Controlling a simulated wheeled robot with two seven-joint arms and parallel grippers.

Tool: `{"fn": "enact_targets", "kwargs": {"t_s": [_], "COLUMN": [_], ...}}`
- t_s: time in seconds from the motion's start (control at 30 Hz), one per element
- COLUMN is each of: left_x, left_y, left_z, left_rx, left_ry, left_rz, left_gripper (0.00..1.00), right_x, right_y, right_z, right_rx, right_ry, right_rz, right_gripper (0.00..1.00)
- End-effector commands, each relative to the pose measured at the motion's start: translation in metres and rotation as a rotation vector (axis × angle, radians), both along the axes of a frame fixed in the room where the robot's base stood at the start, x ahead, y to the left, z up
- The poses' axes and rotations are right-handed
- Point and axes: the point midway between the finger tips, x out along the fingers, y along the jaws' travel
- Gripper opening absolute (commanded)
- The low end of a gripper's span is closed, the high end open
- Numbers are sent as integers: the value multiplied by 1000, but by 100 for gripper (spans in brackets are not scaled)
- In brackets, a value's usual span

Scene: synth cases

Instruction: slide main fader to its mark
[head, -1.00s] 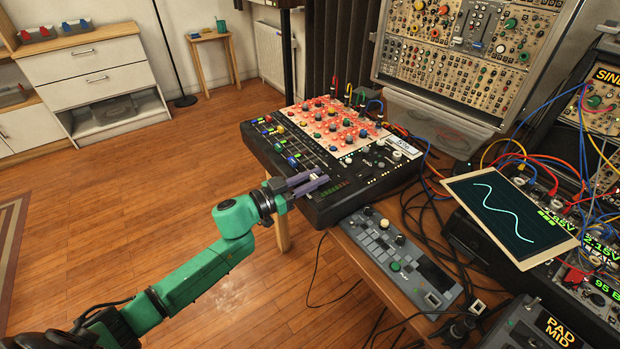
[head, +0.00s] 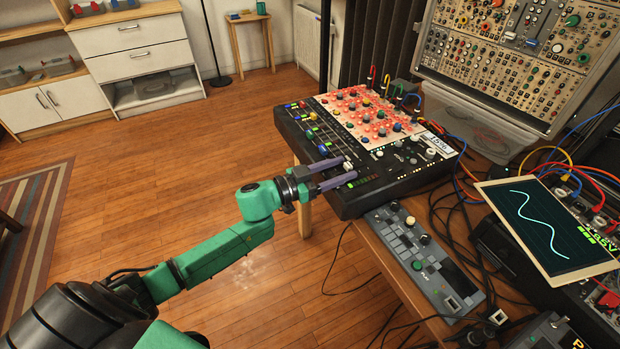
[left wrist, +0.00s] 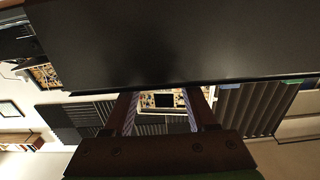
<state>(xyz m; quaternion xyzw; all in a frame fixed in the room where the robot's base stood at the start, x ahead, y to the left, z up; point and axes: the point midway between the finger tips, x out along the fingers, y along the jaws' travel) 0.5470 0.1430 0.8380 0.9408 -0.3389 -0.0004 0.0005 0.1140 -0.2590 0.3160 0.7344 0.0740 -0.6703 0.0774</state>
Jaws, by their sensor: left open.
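A black mixer (head: 360,206) stands on the wooden table, with a row of slots and coloured fader caps on its left side. A pale fader cap (head: 348,164), apparently the main fader, shows at the near end of that row. My left gripper (head: 349,168) reaches over the mixer's front left edge, its purple fingers apart around or just above this cap. Contact cannot be told. In the left wrist view, the open fingers (left wrist: 160,110) show below a large dark surface, and the cap cannot be made out. The target mark cannot be made out. My right gripper is out of view.
A grey controller (head: 420,261) lies in front of the mixer, with loose cables beside it. A tilted screen (head: 548,228) with a wave trace stands at the right. A modular rack (head: 505,50) stands behind. Open floor lies left of the table.

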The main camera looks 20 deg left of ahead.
Motion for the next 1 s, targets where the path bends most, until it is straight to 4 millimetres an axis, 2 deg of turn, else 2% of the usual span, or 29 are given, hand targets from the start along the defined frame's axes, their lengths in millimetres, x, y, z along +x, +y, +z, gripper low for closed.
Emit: {"fn": "enact_targets", "kwargs": {"t_s": [0.6,0.73,1.0], "left_x": [-86,-92,-93], "left_y": [70,76,76], "left_z": [-1,0,0], "left_rx": [1,2,1], "left_ry": [4,1,0], "left_rz": [-1,-1,-1], "left_gripper": [57,57,57], "right_x": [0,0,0], "right_y": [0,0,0], "right_z": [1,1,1], "right_rx": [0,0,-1], "right_ry": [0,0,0], "right_rz": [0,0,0], "right_gripper": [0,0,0]}}
